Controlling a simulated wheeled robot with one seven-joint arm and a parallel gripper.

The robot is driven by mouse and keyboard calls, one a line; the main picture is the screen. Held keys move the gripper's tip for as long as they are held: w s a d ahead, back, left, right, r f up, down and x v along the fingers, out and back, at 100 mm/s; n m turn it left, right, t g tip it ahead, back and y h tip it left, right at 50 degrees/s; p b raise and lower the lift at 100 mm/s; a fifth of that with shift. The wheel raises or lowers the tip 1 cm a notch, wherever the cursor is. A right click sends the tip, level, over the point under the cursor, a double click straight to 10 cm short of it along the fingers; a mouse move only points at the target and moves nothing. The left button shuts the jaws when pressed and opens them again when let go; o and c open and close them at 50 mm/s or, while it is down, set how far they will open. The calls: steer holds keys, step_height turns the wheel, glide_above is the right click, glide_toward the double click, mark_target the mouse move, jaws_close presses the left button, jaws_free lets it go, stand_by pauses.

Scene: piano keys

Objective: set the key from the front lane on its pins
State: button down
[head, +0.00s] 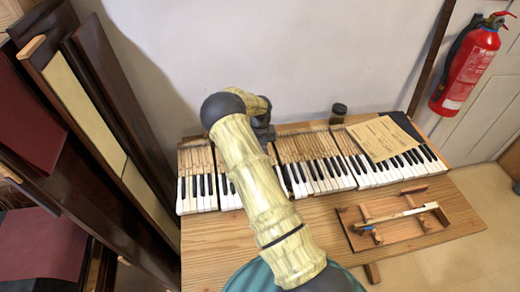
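A wooden tray (350,232) lies on the right front of the table. One long, thin key (400,214) lies across the tray, with a light top and a bluish end at the left. Which lane it lies in is too small to tell. The piano keyboard (385,172) runs along the table behind the tray. My gripper (264,132) is at the back of the keyboard, left of its middle, far from the tray. It is small and dark, and partly hidden by my arm. Its fingers cannot be made out. My arm also hides part of the keys and any pins there.
A paper sheet (382,138) lies over the keys at the right. A small dark jar (338,112) stands behind the keyboard. Dark wooden panels (110,90) lean at the left. A red fire extinguisher (468,65) hangs at the right. The table front (330,235) is bare left of the tray.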

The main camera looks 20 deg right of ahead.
steer(key=shift+f, duration=0.35)
steer(key=c, duration=1.8)
jaws_free()
steer(key=shift+r+p, duration=0.7)
steer(key=shift+r, duration=0.45)
steer(key=o, duration=0.5)
steer(key=shift+o, duration=0.2)
